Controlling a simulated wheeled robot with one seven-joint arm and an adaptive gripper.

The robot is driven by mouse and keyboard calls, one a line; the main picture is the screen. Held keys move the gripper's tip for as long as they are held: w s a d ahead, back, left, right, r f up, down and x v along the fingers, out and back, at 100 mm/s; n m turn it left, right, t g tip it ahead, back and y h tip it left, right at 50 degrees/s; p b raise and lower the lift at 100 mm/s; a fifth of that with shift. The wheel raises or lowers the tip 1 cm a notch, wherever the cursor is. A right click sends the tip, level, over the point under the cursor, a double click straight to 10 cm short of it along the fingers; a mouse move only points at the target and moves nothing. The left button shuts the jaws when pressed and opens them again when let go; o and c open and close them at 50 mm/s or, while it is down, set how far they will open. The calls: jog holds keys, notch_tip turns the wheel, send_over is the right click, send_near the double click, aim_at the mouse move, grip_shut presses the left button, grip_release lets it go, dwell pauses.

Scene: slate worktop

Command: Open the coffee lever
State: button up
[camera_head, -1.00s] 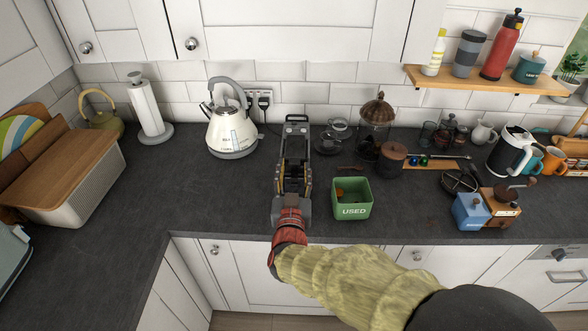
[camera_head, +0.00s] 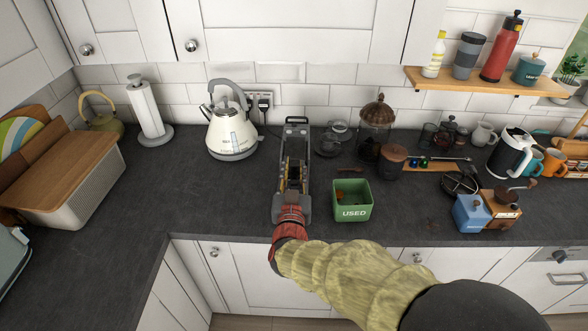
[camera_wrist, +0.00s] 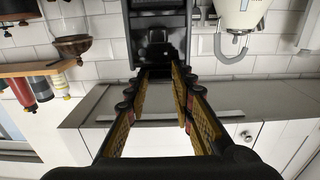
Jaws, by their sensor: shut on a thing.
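The coffee machine (camera_head: 297,123) is a narrow dark unit on the worktop, mostly hidden behind my gripper in the head view. Its dark body (camera_wrist: 155,22) fills the top middle of the wrist view. My gripper (camera_head: 294,172) reaches in over its front. In the wrist view, the two yellow-and-black fingers of my gripper (camera_wrist: 167,69) point at the machine, with a small gap between them. They are shut on a dark part at the machine, which I take to be the lever. The fingertips and dark parts overlap, so the exact contact is hidden.
A green "USED" bin (camera_head: 352,201) stands close to the right of my gripper. A white kettle (camera_head: 232,134) is to the left, and glass cups (camera_head: 333,137) are behind to the right. The left stretch of slate worktop (camera_head: 170,190) is clear.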

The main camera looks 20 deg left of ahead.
grip_shut()
jog(key=shift+r+p, duration=0.15)
jog(key=shift+p, duration=0.15)
